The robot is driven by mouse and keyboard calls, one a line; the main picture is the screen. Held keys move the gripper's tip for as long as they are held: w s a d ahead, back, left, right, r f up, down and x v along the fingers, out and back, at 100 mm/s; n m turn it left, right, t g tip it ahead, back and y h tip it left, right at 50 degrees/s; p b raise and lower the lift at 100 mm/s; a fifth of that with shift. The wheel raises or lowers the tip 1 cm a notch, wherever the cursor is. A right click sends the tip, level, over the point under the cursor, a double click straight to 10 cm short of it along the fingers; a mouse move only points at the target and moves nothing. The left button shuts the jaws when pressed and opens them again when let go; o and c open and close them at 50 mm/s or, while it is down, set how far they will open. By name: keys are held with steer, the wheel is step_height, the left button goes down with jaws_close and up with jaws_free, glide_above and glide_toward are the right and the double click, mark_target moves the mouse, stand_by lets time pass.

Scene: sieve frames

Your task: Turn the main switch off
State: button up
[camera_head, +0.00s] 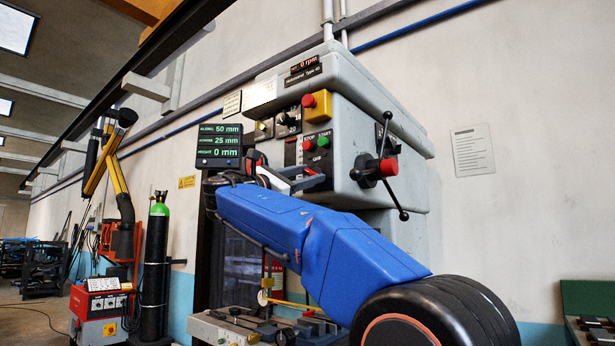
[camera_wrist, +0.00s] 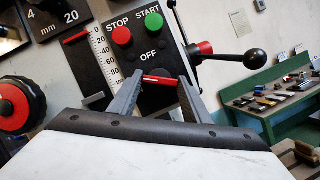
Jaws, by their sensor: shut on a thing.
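The main switch (camera_wrist: 157,79) is a black rotary knob with a red bar, on the dark panel under the white word OFF in the wrist view. The red bar lies nearly level in that picture, between my two fingers. My gripper (camera_wrist: 158,84) is shut on the knob, one grey finger at each side. The lower part of the switch is hidden by my gripper. In the head view my gripper (camera_head: 309,180) is at the front of the grey machine (camera_head: 352,105), below the STOP and START buttons, and the switch itself cannot be made out.
Red STOP (camera_wrist: 122,36) and green START (camera_wrist: 154,21) buttons sit just above the switch. A lever handle with a red hub (camera_head: 388,167) sticks out at the right. A scale (camera_wrist: 102,55) is left of the panel. A display (camera_head: 219,145) hangs left of the machine.

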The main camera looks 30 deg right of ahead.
steer(key=m+g, duration=0.1)
steer(key=m, duration=0.2)
steer(key=m+g+y, duration=0.1)
steer(key=m+g, duration=0.1)
steer(key=m, duration=0.2)
steer(key=shift+w+r, duration=0.1)
steer(key=shift+w, duration=0.1)
steer(key=m+y, duration=0.1)
steer(key=m, duration=0.2)
steer(key=m+g+y, duration=0.1)
steer(key=m, duration=0.2)
steer(key=shift+a+r+y, duration=0.1)
steer(key=shift+r+y, duration=0.05)
steer(key=shift+y, duration=0.15)
steer(key=shift+m, duration=0.4)
steer(key=o, duration=1)
steer(key=shift+o, duration=0.2)
steer(key=shift+a, duration=0.1)
steer(key=a, duration=1.7)
steer(key=shift+w, duration=0.35)
steer(key=shift+r, duration=0.1)
